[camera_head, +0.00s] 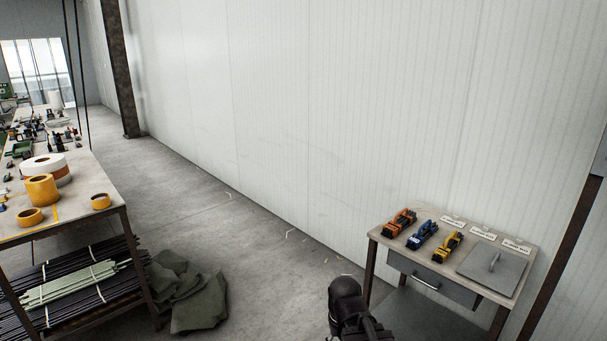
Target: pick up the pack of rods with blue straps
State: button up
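No pack of rods with blue straps can be made out. Rods lie on the lower shelf of the workbench at left: a pale green bundle (70,289) with light straps, on top of long dark rods (122,279). A blue and black item (422,235), apparently a tool, lies on the small table (383,232) at right; it is too small to identify surely. A black rounded part at the bottom centre seems to be my arm. My gripper is not in view.
Orange (400,222) and yellow (448,246) tool-like items flank the blue one, beside labels and a grey plate (493,264). Tape rolls (43,189) stand on the workbench (88,222). A crumpled green tarp (190,296) lies on the floor.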

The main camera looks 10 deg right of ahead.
aim_at(414, 244)
jog(key=z, duration=0.3)
jog(key=i, duration=1.65)
jog(key=z, duration=0.4)
